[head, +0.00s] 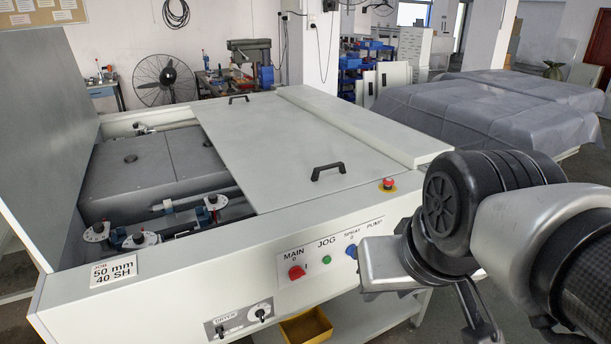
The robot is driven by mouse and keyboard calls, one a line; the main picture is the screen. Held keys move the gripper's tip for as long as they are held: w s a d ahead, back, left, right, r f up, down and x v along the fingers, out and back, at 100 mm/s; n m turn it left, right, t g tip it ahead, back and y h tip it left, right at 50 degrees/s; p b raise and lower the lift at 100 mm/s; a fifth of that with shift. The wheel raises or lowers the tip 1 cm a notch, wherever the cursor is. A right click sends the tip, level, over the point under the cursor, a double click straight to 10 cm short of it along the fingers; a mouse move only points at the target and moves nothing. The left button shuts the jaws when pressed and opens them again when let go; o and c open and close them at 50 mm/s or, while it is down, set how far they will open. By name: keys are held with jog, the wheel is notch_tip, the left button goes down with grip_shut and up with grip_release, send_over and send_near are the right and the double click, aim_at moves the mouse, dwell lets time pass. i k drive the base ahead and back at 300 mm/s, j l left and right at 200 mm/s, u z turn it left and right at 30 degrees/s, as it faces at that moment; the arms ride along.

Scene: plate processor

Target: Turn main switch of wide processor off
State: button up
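The wide processor (180,272) is a long, light-grey machine with a control panel on its front face. Its main switch (296,272) is a red knob under the label "MAIN 0". The knob's exact turn angle is too small to read. My gripper (395,265) is at the right of the panel, seen from the side, to the right of the red knob and apart from it. It covers the panel's right end under the "PUMP" label. Its fingertips do not show clearly, so I cannot tell whether it is open or shut.
A green button (327,260) and a blue switch (351,251) sit right of the red knob; the blue one is close to my gripper. A red emergency stop (388,184) is on top. A dryer panel (240,318) is lower left. Space before the red knob looks clear.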

aim_at(295, 272)
jog(key=u, duration=0.3)
jog(key=i+l, duration=0.1)
jog(key=l, duration=0.3)
jog(key=i+l, duration=0.1)
jog(key=l, duration=0.3)
jog(key=i+l, duration=0.1)
jog(key=l, duration=0.3)
jog(key=i+l, duration=0.1)
jog(key=l, duration=0.3)
